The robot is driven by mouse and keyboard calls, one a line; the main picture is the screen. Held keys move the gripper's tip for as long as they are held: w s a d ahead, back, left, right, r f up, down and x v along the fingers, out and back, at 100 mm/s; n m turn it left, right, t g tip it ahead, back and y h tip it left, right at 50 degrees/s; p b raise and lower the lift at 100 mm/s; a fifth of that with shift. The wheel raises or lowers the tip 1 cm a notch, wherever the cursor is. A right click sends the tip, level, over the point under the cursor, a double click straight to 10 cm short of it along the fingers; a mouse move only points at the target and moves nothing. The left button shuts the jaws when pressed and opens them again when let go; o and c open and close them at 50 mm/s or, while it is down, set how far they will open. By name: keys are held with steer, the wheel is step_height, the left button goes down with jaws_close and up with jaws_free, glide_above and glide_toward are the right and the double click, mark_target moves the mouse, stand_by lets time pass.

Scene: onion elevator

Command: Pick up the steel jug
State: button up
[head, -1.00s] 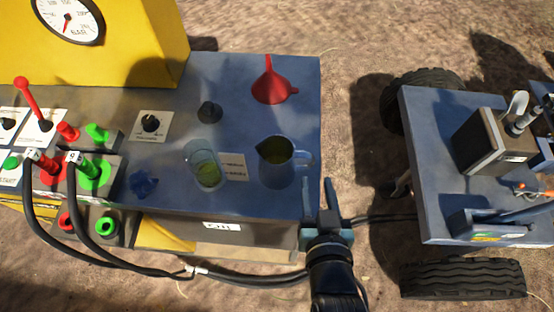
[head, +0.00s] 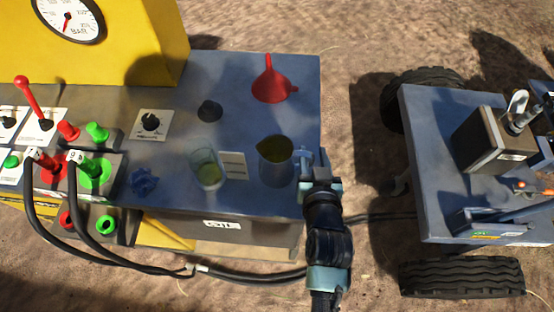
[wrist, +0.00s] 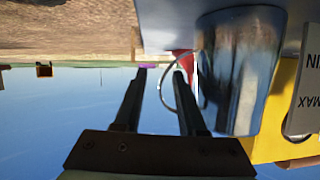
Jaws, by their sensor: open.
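The steel jug (head: 276,166) stands upright near the right edge of the blue-grey bench top, with yellowish-green liquid inside. Its handle faces right, towards my gripper (head: 312,162). My gripper is open and level with the handle, just right of the jug body. In the wrist view, which is upside down, the jug (wrist: 236,75) is at the right. Its thin curved handle (wrist: 178,98) shows between the two dark fingers (wrist: 158,98) of my gripper. I cannot tell whether either finger touches it.
A glass with greenish liquid (head: 207,170) stands left of the jug, beside a small label plate (head: 233,165). A red funnel (head: 270,84) is behind it. A black knob-like piece (head: 210,111) and a crumpled blue cloth (head: 144,181) are further left. A wheeled cart (head: 425,150) stands right, across a gap.

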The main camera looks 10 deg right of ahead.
steer(key=shift+x, duration=1.25)
jaws_close()
steer(key=shift+r, duration=0.15)
